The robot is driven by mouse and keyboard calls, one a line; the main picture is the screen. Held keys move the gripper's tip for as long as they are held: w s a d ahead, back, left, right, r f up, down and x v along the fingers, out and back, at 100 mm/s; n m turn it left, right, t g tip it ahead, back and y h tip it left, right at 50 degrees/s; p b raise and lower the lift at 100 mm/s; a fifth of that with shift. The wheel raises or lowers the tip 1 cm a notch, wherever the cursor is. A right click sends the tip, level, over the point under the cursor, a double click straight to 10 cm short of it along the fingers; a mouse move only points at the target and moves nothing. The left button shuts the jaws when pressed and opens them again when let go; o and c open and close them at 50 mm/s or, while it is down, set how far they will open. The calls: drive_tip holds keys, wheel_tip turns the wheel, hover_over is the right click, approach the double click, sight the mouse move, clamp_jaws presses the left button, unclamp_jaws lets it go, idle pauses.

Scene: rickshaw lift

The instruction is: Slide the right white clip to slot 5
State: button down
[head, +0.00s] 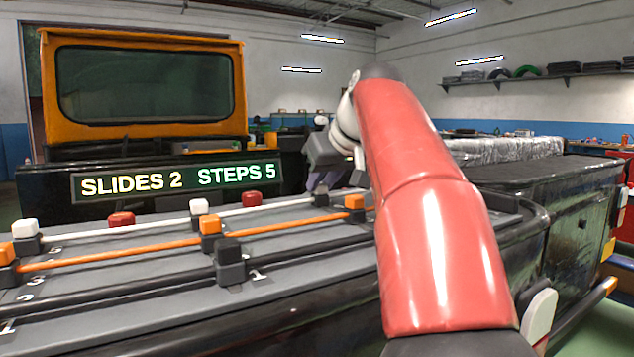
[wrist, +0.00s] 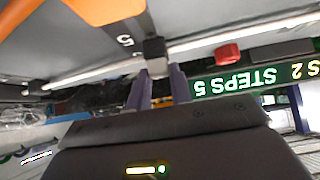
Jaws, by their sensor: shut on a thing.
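My gripper (wrist: 159,78) is at the white rod (wrist: 95,72) in the wrist view. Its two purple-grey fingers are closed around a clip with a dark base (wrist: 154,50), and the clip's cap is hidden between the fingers. A numeral 5 is printed on the panel right beside this clip. In the head view my gripper (head: 323,182) reaches down at the far right part of the white rod, with the dark clip base below it. Two other clips with white caps sit on this rod, one in the middle (head: 198,206) and one at the left (head: 25,228).
An orange rod (head: 130,252) with orange-capped clips (head: 210,224) runs in front of the white rod. A black rod with a black clip (head: 229,249) lies nearer. Red caps (head: 121,219) stand behind. A sign (head: 180,180) reads SLIDES 2 STEPS 5.

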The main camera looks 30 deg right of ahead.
drive_tip(key=shift+s, duration=1.1)
drive_tip(key=c, duration=1.2)
unclamp_jaws()
drive_tip(key=shift+w, duration=0.1)
drive_tip(key=shift+c, duration=0.2)
drive_tip(key=p+v, duration=0.1)
drive_tip(key=v, duration=0.6)
drive_tip(key=shift+s+r, duration=0.3)
drive_tip(key=shift+s, duration=0.05)
